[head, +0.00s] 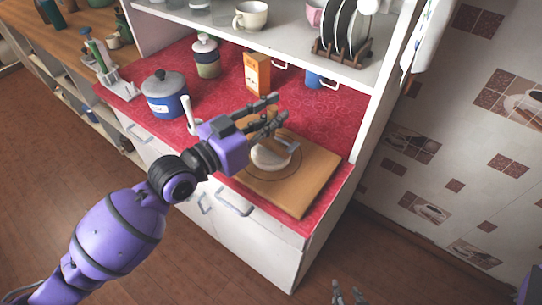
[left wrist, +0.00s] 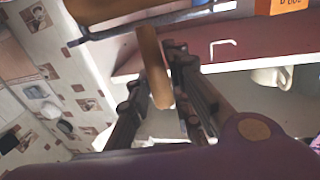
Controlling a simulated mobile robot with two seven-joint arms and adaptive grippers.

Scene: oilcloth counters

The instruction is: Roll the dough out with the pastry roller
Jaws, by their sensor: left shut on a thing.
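The pale, round dough (head: 270,155) lies on a wooden board (head: 300,190) on the red counter. My left gripper (head: 270,122) is above the dough, partly covering it in the head view. In the left wrist view, my left gripper (left wrist: 172,95) is shut on the pastry roller (left wrist: 153,70), with its wooden handle between the fingers. A brown wooden part and a dark bar show at the top of that view. Whether the roller touches the dough cannot be told. My right gripper (head: 347,292) is empty at the bottom edge, its fingers apart, away from the counter.
A blue pot (head: 166,98), a jar (head: 206,60) and an orange box (head: 257,72) stand behind and left of the board. A shelf above holds a cup (head: 251,15) and a plate rack (head: 340,55). Floor is free in front.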

